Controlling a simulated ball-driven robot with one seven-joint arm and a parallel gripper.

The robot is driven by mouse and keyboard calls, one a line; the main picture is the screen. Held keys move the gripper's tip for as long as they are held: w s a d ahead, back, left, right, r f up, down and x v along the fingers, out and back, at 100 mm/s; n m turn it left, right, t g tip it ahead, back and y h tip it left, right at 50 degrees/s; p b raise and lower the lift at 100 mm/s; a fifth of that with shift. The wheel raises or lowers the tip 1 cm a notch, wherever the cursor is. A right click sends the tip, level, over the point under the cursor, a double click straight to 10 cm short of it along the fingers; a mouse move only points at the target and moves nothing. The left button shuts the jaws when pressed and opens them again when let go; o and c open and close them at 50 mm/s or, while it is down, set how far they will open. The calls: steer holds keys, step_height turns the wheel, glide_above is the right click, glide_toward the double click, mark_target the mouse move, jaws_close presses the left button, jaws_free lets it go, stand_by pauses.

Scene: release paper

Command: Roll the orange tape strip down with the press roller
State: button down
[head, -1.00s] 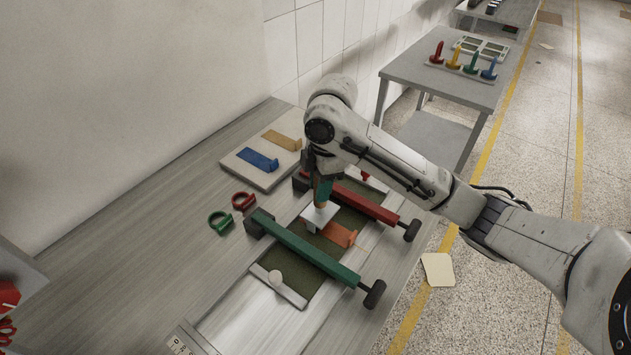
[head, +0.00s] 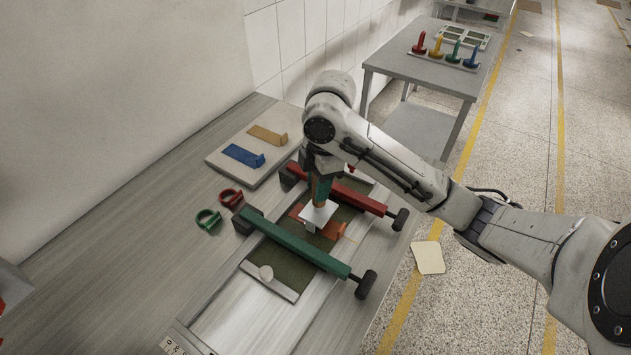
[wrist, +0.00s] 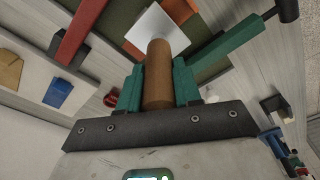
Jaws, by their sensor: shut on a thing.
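My gripper (head: 321,186) is shut on the brown handle (wrist: 158,75) of the press roller, between its green fingers. The roller's white head (head: 318,214) is over the orange tape strip (head: 334,230) and hides its middle. The strip shows on both sides of the head, lying on the dark green mat (head: 292,268) between the green bar and the red bar. In the wrist view the white head (wrist: 150,28) is beyond the handle, with orange just past it. I cannot tell whether the head touches the strip.
The green bar (head: 295,243) and red bar (head: 355,195) flank the roller closely. A pale board (head: 219,158) with blue (head: 243,156) and tan (head: 267,135) strips lies behind. Green (head: 208,221) and red (head: 230,198) rings lie left. The table's left part is clear.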

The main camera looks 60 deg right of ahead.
steer(key=shift+s, duration=0.15)
steer(key=s, duration=0.3)
steer(key=shift+s+p, duration=0.4)
stand_by(0.4)
steer(key=shift+w, duration=0.1)
stand_by(0.5)
